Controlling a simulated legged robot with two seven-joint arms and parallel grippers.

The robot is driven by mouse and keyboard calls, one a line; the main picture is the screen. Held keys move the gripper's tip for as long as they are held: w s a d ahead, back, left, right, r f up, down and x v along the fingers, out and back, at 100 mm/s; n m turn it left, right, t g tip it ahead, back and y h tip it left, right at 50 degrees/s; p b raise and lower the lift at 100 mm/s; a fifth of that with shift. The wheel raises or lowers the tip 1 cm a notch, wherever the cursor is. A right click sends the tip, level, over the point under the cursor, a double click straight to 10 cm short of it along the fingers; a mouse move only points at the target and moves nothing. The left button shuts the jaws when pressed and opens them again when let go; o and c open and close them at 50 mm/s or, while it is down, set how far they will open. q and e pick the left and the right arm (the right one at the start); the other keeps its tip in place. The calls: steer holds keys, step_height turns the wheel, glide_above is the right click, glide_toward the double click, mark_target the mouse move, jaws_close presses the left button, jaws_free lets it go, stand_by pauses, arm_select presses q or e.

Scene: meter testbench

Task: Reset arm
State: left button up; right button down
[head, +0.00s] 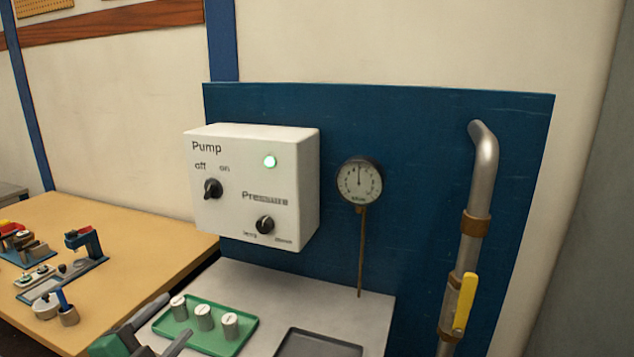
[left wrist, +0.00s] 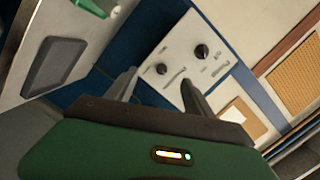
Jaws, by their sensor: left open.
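My left gripper (head: 180,314) is at the bottom left of the head view, open and empty, in front of the green tray. In the left wrist view its two fingers (left wrist: 160,77) stand apart with nothing held between them. The white pump box (head: 305,190) is on the blue panel beyond and above the gripper. It has a black off/on knob (head: 213,188), a pressure knob (head: 265,224) and a lit green lamp (head: 270,161). The box also shows, tilted, beyond the fingers in the left wrist view (left wrist: 186,62). My right gripper is not in view.
The green tray (head: 243,338) holds three metal cylinders (head: 204,316). An empty dark tray (head: 318,346) lies to its right. A round gauge (head: 360,181) and a pipe with a yellow lever (head: 465,300) are on the blue panel. A wooden table (head: 130,238) with tools stands left.

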arm_select(q)
steer(key=s+f+n+g+y, duration=0.2)
steer(key=f+n+g, duration=0.25)
steer(key=f, duration=0.45)
steer(key=s+f+n+g+y, duration=0.25)
steer(key=f+n, duration=0.35)
steer(key=f, duration=0.3)
steer(key=s+d+f+n+g, duration=0.4)
steer(key=s+d+f+g, duration=0.2)
steer(key=s+f, duration=0.45)
step_height(320, 180, up, 17)
steer(key=s+g+p, duration=0.1)
steer(key=s+p, duration=0.1)
steer(key=p, duration=1.4)
steer(key=shift+d+h, duration=0.25)
steer(key=shift+h, duration=0.2)
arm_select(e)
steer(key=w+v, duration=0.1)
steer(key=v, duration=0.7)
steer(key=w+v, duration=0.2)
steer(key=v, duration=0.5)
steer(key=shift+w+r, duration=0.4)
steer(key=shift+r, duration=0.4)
arm_select(q)
steer(key=shift+r, duration=0.1)
